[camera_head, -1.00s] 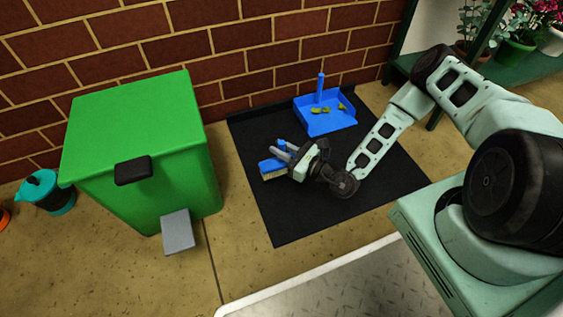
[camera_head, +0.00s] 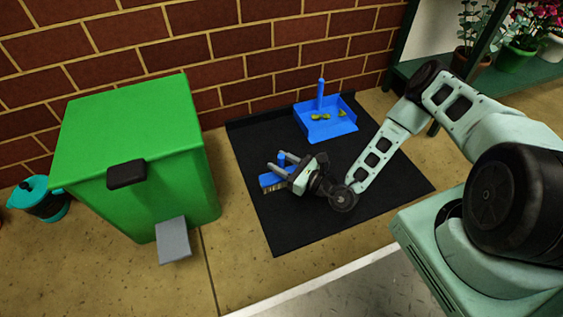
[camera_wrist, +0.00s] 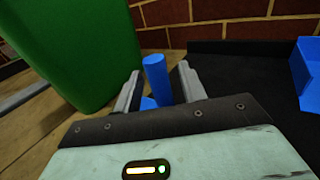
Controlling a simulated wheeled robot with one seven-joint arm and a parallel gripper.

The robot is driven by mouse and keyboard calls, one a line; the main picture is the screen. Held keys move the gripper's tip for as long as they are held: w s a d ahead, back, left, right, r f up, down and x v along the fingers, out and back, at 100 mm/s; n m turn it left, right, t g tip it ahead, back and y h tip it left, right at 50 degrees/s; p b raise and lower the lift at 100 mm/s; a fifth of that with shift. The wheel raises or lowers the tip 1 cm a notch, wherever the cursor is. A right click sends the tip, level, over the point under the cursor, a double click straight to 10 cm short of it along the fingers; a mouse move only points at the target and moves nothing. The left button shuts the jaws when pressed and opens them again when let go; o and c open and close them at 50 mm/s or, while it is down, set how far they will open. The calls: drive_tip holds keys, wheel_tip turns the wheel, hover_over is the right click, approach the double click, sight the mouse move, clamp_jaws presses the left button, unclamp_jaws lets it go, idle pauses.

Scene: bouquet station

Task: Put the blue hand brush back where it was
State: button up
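The blue hand brush (camera_head: 270,181) is on the black mat (camera_head: 300,228), near its left edge, with pale bristles below and its handle sticking up. My gripper (camera_head: 277,163) is at the brush, reaching in from the right. In the wrist view, the blue handle (camera_wrist: 156,78) stands between my two grey fingers (camera_wrist: 158,88), with a narrow gap visible on each side. The fingers look open around the handle. My fingers and palm hide much of the brush body.
A blue dustpan (camera_head: 343,127) with yellow-green scraps lies at the back of the mat by the brick wall. A green pedal bin (camera_head: 140,150) stands left of the mat. A plant shelf (camera_head: 520,75) is at the back right. The mat's front is clear.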

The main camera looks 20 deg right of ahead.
drive_tip(key=shift+s+d+r, duration=0.1)
drive_tip(key=shift+r, duration=0.1)
drive_tip(key=p+v, duration=0.6)
drive_tip(key=v, duration=0.5)
drive_tip(key=s+a+r+n+g+y, duration=0.25)
drive_tip(key=a+r+n+g, duration=0.35)
drive_tip(key=r+n+g, duration=0.35)
drive_tip(key=s+a+r+n+g+y, duration=0.1)
drive_tip(key=a+r+n+g+y, duration=0.35)
drive_tip(key=r+n+g, duration=0.55)
drive_tip(key=s+a+r+n+t+h, duration=0.2)
drive_tip(key=s+r+n+t+h, duration=0.2)
drive_tip(key=s+r+n+h, duration=0.9)
drive_tip(key=shift+s+r+n+h, duration=0.4)
drive_tip(key=shift+r+n+h, duration=1.3)
drive_tip(key=shift+r+n, duration=0.6)
drive_tip(key=shift+r+t, duration=0.25)
